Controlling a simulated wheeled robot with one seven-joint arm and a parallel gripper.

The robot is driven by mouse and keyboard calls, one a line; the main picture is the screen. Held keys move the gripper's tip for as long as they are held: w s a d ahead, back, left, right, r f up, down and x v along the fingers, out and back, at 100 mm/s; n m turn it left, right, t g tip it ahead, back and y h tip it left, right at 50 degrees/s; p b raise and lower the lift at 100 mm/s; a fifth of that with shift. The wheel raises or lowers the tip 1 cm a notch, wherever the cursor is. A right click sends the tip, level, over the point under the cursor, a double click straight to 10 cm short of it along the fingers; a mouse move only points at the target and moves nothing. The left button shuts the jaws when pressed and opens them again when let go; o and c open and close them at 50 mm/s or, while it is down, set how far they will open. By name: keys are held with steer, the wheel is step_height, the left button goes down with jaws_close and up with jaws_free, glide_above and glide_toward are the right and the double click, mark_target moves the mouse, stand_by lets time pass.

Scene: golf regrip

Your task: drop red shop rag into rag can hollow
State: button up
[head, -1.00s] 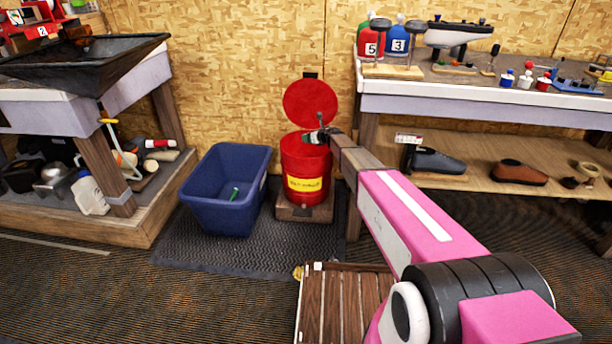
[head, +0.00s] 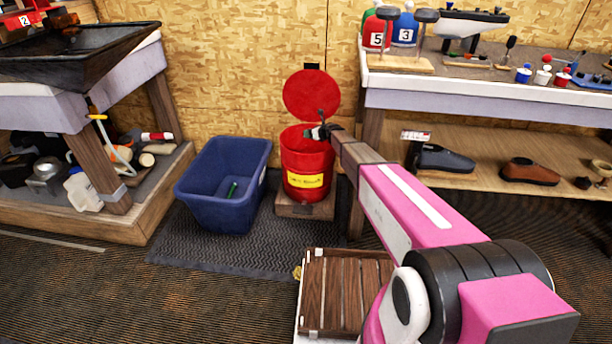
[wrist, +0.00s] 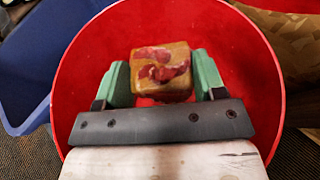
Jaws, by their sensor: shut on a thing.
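The red rag can (head: 306,162) stands upright against the back wall, its round red lid (head: 311,94) raised behind the opening. My gripper (head: 318,132) is over the can's mouth. In the wrist view my gripper's green fingers (wrist: 163,80) are shut on a squarish tan bundle with red patches, which I take as the red shop rag (wrist: 160,56). The rag is above the can's round red hollow (wrist: 100,50), with the can's walls around it in that view. Its height relative to the rim is hard to tell. The rag itself is not clear in the head view.
A bench (head: 480,95) with bottles and tools is at the right, above a shelf with shoes. A slatted wooden crate (head: 340,290) is in front. Another bench (head: 120,75) is at the left.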

steer(key=shift+f, duration=0.4)
steer(key=o, duration=1)
steer(key=shift+c, duration=0.2)
steer(key=v, duration=0.7)
steer(key=shift+s, duration=0.25)
steer(key=shift+d, duration=0.15)
